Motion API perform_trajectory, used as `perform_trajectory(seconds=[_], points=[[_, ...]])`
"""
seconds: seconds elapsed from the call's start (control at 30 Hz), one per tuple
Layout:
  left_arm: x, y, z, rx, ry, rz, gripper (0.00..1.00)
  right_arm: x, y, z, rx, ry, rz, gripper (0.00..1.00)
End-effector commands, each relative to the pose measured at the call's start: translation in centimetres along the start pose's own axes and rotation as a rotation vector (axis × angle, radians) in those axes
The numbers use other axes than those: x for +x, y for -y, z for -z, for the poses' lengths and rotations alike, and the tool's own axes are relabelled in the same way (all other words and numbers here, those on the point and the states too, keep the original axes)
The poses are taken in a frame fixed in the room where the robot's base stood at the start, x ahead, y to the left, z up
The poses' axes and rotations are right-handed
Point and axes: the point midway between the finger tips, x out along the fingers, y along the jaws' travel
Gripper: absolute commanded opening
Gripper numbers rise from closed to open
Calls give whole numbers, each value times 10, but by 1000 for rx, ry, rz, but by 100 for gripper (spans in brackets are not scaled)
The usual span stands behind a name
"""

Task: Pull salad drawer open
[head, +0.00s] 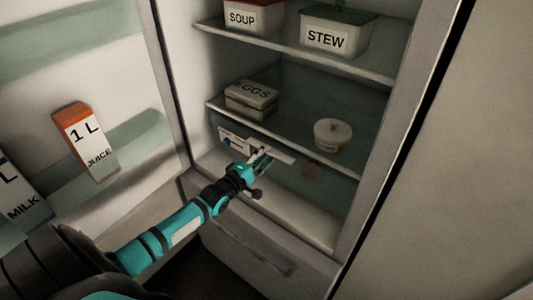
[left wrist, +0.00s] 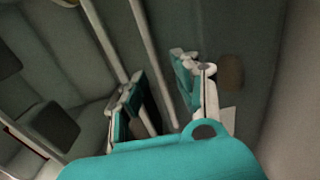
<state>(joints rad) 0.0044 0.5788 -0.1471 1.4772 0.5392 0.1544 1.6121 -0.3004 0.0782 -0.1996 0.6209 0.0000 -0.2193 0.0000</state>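The salad drawer appears to be the clear bin under the lowest shelf, with a pale strip (head: 278,154) along its upper front; its label is too small to read. My left gripper (head: 262,160) is at this strip in the head view, partly covering it. In the left wrist view the two fingers of the left gripper (left wrist: 162,95) stand apart. A thin pale bar (left wrist: 150,55) runs between them, and I cannot tell whether either finger touches it. The drawer looks closed. My right gripper is not in view.
The fridge door stands open at left, holding a juice carton (head: 86,140) and a milk carton (head: 20,200). An egg box (head: 252,98) and a round white tub (head: 332,134) sit on the shelf above. Soup (head: 252,17) and stew (head: 337,32) containers stand higher. A grey lower drawer (head: 250,245) is below.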

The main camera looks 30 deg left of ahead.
Motion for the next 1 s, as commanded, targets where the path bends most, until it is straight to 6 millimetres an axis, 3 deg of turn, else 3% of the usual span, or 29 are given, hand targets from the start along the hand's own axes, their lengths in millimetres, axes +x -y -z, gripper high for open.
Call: perform_trajectory(seconds=[0.13,0.47,0.7,1.0], points=[[12,0,0,1,0,-1,31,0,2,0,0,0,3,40],[14,0,0,1,0,0,31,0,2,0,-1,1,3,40],[14,0,0,1,0,0,0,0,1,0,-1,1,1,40],[14,0,0,1,0,0,0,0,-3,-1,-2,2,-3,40]])
